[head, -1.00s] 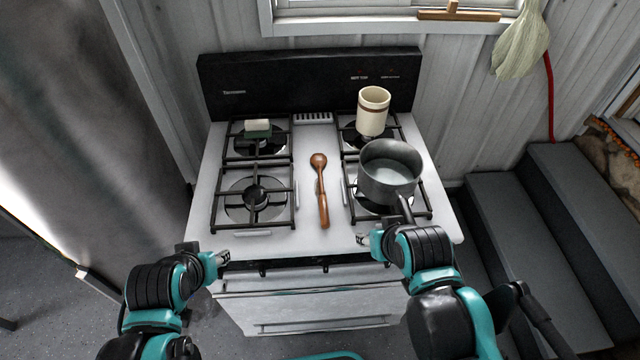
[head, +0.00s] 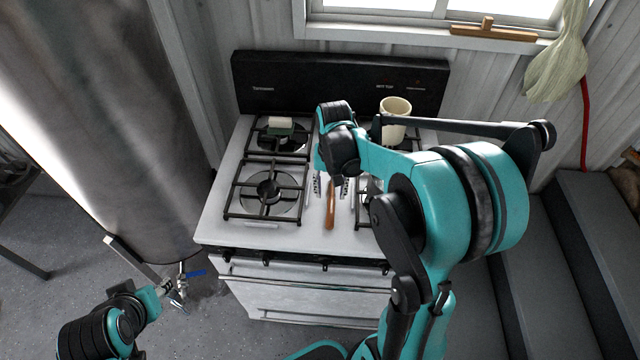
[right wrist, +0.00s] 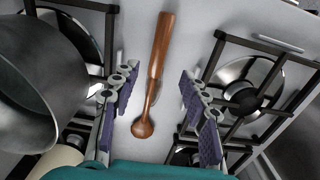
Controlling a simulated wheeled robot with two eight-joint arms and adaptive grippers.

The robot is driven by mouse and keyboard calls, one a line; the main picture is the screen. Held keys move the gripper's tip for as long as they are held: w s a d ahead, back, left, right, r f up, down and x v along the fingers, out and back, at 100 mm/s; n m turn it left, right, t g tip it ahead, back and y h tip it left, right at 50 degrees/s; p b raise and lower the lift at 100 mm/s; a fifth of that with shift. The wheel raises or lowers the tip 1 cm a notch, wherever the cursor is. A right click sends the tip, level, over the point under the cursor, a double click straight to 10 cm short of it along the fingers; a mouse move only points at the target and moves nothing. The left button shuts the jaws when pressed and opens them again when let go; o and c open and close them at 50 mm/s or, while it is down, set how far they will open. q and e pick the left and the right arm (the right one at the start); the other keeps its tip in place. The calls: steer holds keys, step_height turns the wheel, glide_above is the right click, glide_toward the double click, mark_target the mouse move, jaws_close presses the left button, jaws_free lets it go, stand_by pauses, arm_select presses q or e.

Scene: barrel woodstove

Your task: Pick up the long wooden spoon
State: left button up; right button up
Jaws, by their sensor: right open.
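The long wooden spoon (head: 330,211) lies on the white stove top between the left and right burners. Its handle points to the stove's front edge; in the head view my right arm hides its bowl. My right gripper (head: 331,187) is open and points down over the spoon. In the right wrist view the whole spoon (right wrist: 154,70) shows, lying between the two spread fingers (right wrist: 160,105) with a gap on each side. My left gripper (head: 156,289) is low at the left, in front of the stove, away from the spoon; its finger opening is unclear.
A grey pot (right wrist: 40,85) is close beside one right finger and mostly hidden in the head view. A cream crock (head: 396,112) stands on the back right burner. A sponge-like block (head: 280,125) sits at the back left. The front left grate (head: 265,190) is empty.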

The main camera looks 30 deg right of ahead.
mark_target(331, 205)
steer(key=f+b, duration=0.1)
steer(key=f, duration=0.4)
steer(key=f+b, duration=0.1)
steer(key=f, duration=0.1)
steer(key=shift+w+d+f+b, duration=0.15)
steer(key=shift+d+f+b, duration=0.1)
steer(key=shift+f+b, duration=0.05)
steer(key=shift+r, duration=0.1)
steer(key=shift+c, duration=0.6)
jaws_close()
